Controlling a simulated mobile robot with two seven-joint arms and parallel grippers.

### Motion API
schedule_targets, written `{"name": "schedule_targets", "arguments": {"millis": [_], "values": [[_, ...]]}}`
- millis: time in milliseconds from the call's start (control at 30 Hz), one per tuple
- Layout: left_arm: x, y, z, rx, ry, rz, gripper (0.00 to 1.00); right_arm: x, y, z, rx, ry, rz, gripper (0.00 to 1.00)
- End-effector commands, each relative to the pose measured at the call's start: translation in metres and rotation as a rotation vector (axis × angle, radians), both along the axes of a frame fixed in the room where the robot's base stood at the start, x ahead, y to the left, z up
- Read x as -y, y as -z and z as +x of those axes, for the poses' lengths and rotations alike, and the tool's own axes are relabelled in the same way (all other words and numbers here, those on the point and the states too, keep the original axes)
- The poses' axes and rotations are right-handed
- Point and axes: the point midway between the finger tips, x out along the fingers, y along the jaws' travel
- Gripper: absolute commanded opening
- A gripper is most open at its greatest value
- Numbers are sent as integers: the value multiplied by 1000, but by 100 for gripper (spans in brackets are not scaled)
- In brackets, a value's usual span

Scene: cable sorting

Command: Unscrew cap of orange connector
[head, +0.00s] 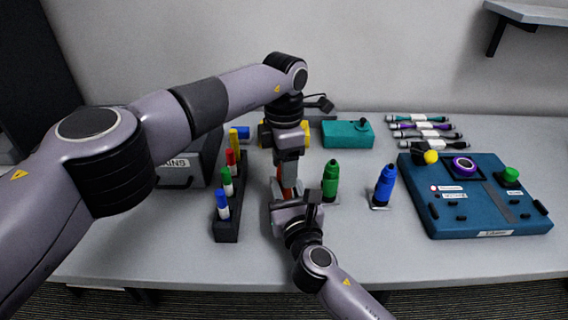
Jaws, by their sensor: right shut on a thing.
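The orange connector (287,183) stands near the middle of the table, and only a narrow strip of its orange body shows between my two grippers. My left gripper (288,165) points straight down over its top; its fingertips and the cap are hidden, so I cannot tell whether it is open or shut. My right gripper (290,198) reaches in from the front and is shut on the orange connector's lower part. The connector looks upright.
A green connector (330,180) and a blue connector (384,186) stand to the right. A black rack (227,226) with several coloured markers is close on the left. A blue panel board (480,212), a teal box (348,134) and several cables (424,134) lie farther right and back.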

Motion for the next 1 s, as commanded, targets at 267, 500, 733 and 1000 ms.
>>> {"name": "schedule_targets", "arguments": {"millis": [267,500,733,1000], "values": [[0,-15,1,2,0,0,58,0,1,0,-2,1,0,0],[0,-44,0,1,0,0,53,0,1,0,-2,1,0,0],[1,-62,0,2,-41,-4,53,0,1,0,-2,1,0,0],[0,-73,0,-2,-97,0,53,0,1,0,-2,1,0,0]]}}
